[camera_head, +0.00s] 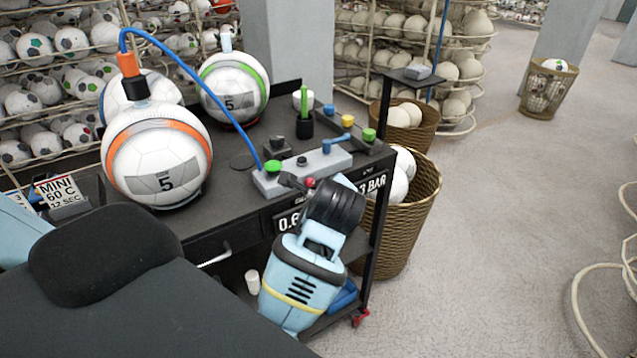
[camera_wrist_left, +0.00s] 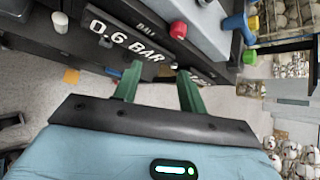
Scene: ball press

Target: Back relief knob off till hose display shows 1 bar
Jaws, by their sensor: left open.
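A grey valve block (camera_head: 325,160) lies on the cart top, with a green knob (camera_head: 272,166) at its left end and a small red knob (camera_head: 309,182) at its front. I cannot read which knob is marked relief. The ball display (camera_wrist_left: 130,40) reads 0.6 BAR. A second display (camera_head: 372,186) to the right is partly covered by my arm; only "3 BAR" shows. My left gripper (camera_wrist_left: 158,75) is open and empty, its green fingers apart, short of the red knob, which shows in the left wrist view (camera_wrist_left: 178,30). My right gripper is out of view.
A blue hose (camera_head: 190,70) runs from the block to an orange coupling above an orange-striped ball (camera_head: 150,150). A green-striped ball (camera_head: 240,85) stands behind. A blue handle (camera_head: 337,142) sticks up by the block. A ball basket (camera_head: 405,230) stands right of the cart.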

